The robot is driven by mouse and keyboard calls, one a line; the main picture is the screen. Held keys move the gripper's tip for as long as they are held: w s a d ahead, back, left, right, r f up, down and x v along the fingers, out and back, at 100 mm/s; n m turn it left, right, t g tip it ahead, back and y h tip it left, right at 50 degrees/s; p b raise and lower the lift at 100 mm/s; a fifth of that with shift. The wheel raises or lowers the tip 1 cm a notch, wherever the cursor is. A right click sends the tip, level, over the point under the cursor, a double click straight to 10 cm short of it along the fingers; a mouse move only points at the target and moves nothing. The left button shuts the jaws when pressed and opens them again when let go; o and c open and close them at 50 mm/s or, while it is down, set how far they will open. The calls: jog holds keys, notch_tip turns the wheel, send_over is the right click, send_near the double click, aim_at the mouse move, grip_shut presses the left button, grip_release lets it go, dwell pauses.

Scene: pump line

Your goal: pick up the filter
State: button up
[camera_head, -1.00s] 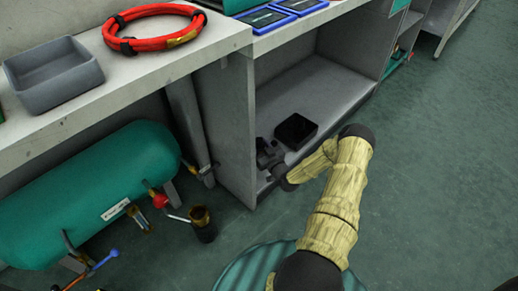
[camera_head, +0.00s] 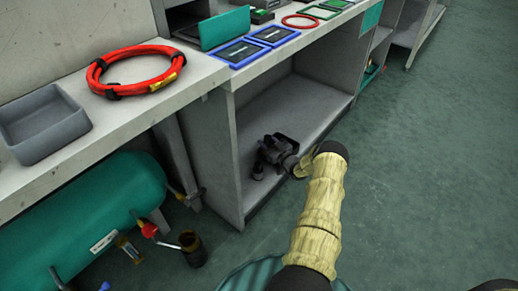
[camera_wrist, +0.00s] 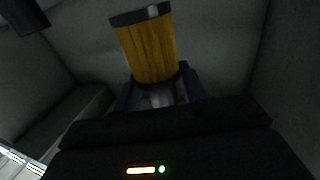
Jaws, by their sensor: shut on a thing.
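The filter (camera_wrist: 150,52) is an amber-yellow ribbed cylinder with a dark end cap, seen in the wrist view. My gripper (camera_wrist: 160,88) is shut on its lower end, one dark finger on each side. The filter tilts a little in the jaws. In the head view my gripper (camera_head: 270,153) is inside the open grey cabinet bay under the bench, low and near its left wall. I cannot make out the filter there; the dark wrist and gripper hide it. I cannot tell whether the filter touches the shelf.
The grey bay (camera_head: 312,100) has side walls and a top around my arm. On the bench are a red hose coil (camera_head: 136,70), a grey bin (camera_head: 42,122) and blue-framed trays (camera_head: 240,53). A green tank (camera_head: 90,215) lies at left. The floor at right is clear.

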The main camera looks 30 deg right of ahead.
jog(key=d, duration=0.1)
jog(key=w+d, duration=0.1)
jog(key=d, duration=0.1)
jog(key=shift+d, duration=0.15)
dwell(0.5)
